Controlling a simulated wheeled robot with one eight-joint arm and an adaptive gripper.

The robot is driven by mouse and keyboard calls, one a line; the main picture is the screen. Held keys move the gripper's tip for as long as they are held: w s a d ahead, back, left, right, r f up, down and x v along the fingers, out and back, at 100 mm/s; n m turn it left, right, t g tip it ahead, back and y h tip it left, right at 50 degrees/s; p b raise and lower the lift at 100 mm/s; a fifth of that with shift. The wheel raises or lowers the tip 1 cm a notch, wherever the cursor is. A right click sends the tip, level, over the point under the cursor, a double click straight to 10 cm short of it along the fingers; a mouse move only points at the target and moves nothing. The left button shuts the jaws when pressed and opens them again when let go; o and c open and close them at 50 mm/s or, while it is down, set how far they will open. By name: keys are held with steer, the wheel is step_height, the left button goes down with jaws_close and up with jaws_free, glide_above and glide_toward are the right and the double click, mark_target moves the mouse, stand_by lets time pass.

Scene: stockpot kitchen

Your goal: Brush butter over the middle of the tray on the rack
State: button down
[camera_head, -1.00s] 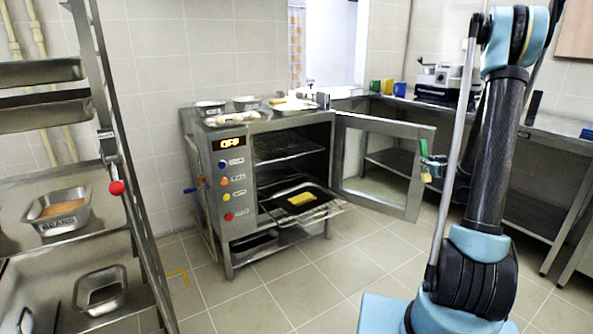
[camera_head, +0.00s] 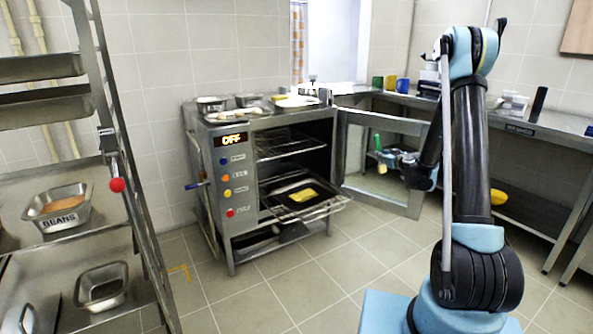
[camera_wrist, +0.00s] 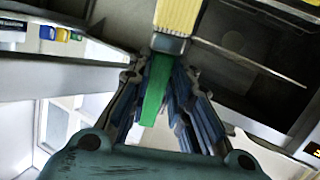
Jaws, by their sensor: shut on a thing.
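My gripper (camera_head: 400,160) is shut on the green handle of a brush (camera_head: 378,143), in front of the open oven door. In the wrist view, my gripper's fingers (camera_wrist: 165,85) close around the green handle, with the metal collar and yellow bristles (camera_wrist: 179,15) beyond them. The dark tray (camera_head: 283,191) rests on the pulled-out lower rack (camera_head: 322,212) of the oven. A yellow patch (camera_head: 303,195) lies on the middle of the tray. The brush is to the right of the tray and above it, apart from it.
The oven (camera_head: 226,228) reads OFF. Its open door (camera_head: 365,178) stands behind my gripper. Metal pans (camera_head: 210,104) sit on the oven top. A shelf rack (camera_head: 132,225) with a BEANS pan (camera_head: 62,222) is at left. The floor in front is clear.

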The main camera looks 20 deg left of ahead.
steer(key=s+a+f+n+g+y, duration=0.1)
steer(key=a+f+n+y, duration=0.15)
steer(key=a, duration=1.15)
steer(key=s+a+f+n+g+y, duration=0.15)
steer(key=a+f, duration=0.25)
steer(key=a, duration=0.9)
steer(key=s+a+f+n+g+y, duration=0.1)
steer(key=s+a+f+g, duration=0.15)
steer(key=a, duration=1.15)
steer(key=shift+t, duration=0.4)
steer(key=f, duration=0.5)
steer(key=shift+w+a+f, duration=0.1)
steer(key=shift+w+f, duration=0.2)
steer(key=shift+w, duration=0.1)
